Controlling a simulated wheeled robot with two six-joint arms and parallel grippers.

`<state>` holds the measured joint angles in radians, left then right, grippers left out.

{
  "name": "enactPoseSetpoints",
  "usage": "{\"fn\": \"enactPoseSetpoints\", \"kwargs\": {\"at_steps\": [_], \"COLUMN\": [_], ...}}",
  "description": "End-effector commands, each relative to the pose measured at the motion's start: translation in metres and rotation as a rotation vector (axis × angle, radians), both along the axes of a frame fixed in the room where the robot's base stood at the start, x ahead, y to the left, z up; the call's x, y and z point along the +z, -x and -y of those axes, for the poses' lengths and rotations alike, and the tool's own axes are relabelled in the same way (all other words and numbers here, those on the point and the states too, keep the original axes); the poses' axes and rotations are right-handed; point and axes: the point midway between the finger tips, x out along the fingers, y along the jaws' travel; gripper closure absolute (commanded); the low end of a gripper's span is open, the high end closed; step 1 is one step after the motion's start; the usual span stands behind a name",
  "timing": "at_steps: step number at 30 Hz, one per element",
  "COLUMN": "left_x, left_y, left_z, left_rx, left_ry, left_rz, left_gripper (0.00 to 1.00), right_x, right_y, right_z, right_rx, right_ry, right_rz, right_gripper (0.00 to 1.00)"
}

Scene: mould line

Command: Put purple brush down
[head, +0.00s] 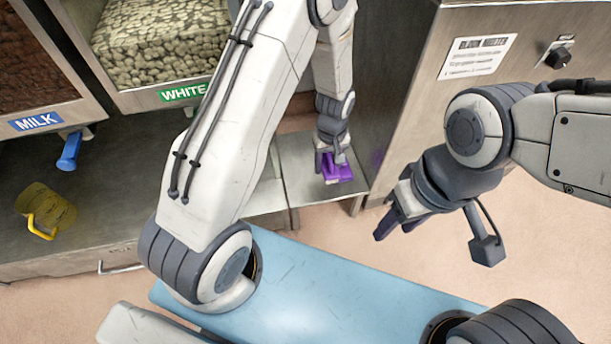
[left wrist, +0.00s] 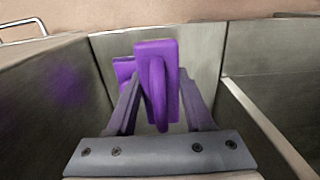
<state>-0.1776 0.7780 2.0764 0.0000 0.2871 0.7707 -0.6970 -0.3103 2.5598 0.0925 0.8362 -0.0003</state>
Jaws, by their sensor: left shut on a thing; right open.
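The purple brush (head: 338,173) is in my left gripper (head: 334,160), over a low metal shelf (head: 300,195) between the bins and the steel cabinet. In the left wrist view the purple brush (left wrist: 157,80) stands between the two fingers of the left gripper (left wrist: 160,100), which are shut on it. A smaller purple part shows behind it at the left. I cannot tell whether the brush touches the shelf. My right gripper (head: 397,217) is open and empty, in front of the cabinet.
A steel cabinet (head: 400,90) with a label and a black knob stands right of the shelf; a purple smear (left wrist: 65,88) marks a metal wall. Bins labelled MILK (head: 36,121) and WHITE (head: 184,92) are at left.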

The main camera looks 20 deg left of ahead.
Motion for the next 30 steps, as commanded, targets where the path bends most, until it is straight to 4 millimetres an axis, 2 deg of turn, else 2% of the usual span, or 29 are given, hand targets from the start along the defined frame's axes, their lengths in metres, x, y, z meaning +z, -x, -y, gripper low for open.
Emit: {"fn": "enactPoseSetpoints", "kwargs": {"at_steps": [1, 3, 6, 10, 15, 22, 30], "left_x": [-0.015, -0.024, -0.034, -0.041, -0.047, -0.080, -0.080], "left_y": [-0.002, -0.004, -0.005, -0.007, -0.007, -0.007, -0.007], "left_z": [-0.013, -0.029, -0.048, -0.063, -0.069, -0.069, -0.068], "left_rx": [0.006, 0.006, 0.004, 0.002, 0.000, 0.001, 0.001], "left_ry": [0.000, 0.000, 0.000, -0.001, 0.000, 0.000, 0.000], "left_rz": [0.000, 0.000, 0.000, -0.001, -0.001, -0.001, 0.000], "left_gripper": [1.00, 1.00, 1.00, 1.00, 1.00, 1.00, 1.00], "right_x": [-0.015, -0.024, -0.034, -0.041, -0.046, -0.074, -0.073], "right_y": [0.000, 0.000, 0.000, 0.000, 0.000, 0.000, 0.000], "right_z": [0.000, 0.000, 0.000, 0.000, 0.000, 0.000, 0.000], "right_rx": [0.000, 0.000, 0.000, 0.000, 0.000, 0.000, 0.000], "right_ry": [0.000, 0.000, 0.000, 0.001, 0.000, 0.001, 0.000], "right_rz": [0.000, 0.000, 0.000, -0.001, 0.000, -0.001, 0.000], "right_gripper": [0.53, 0.53, 0.53, 0.53, 0.53, 0.53, 0.53]}}
